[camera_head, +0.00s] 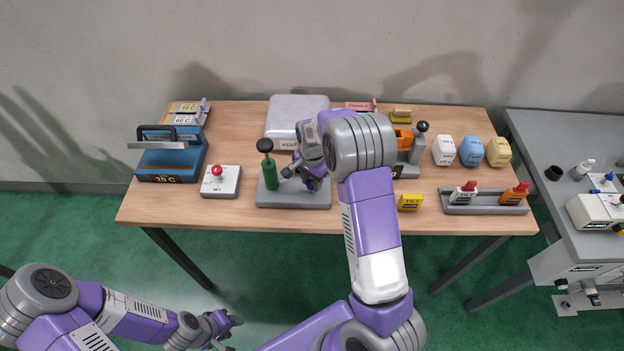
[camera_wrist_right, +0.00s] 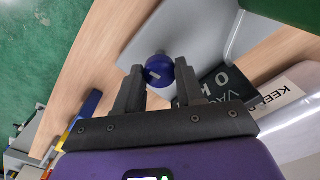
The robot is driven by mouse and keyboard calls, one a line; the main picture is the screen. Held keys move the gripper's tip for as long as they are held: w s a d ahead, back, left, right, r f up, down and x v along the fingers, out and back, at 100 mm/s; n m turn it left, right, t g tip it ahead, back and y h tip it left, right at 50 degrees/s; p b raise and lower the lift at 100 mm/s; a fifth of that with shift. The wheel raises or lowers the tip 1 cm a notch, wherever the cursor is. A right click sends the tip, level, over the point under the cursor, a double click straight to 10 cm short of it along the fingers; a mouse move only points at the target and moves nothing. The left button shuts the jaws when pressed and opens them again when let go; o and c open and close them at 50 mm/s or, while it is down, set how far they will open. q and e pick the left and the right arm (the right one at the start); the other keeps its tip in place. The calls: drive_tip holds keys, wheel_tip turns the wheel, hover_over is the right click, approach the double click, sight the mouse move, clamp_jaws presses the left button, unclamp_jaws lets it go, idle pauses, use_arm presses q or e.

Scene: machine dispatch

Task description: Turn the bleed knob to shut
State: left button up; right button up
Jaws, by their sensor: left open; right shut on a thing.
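The bleed knob is a small round dark blue knob (camera_wrist_right: 160,72) with a pale mark on its face. It is on the grey base (camera_head: 292,197) that also carries a green cylinder with a black ball top (camera_head: 269,168). My right gripper (camera_head: 303,181) reaches down onto this base; in the right wrist view its two fingers (camera_wrist_right: 160,88) stand either side of the knob, shut on it. In the head view the gripper largely hides the knob. My left gripper (camera_head: 228,330) is open and empty, low in front of the table, over the green floor.
On the wooden table (camera_head: 240,222), a red-knobbed box (camera_head: 220,182) and a blue press (camera_head: 172,160) stand to the left. A white case (camera_head: 298,115) is behind.

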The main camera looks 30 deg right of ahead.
sight(312, 182)
drive_tip(key=shift+m, duration=0.7)
drive_tip(key=o, duration=1)
drive_tip(key=shift+o, duration=0.2)
wheel_tip(312, 182, up, 8)
drive_tip(key=shift+f, duration=0.15)
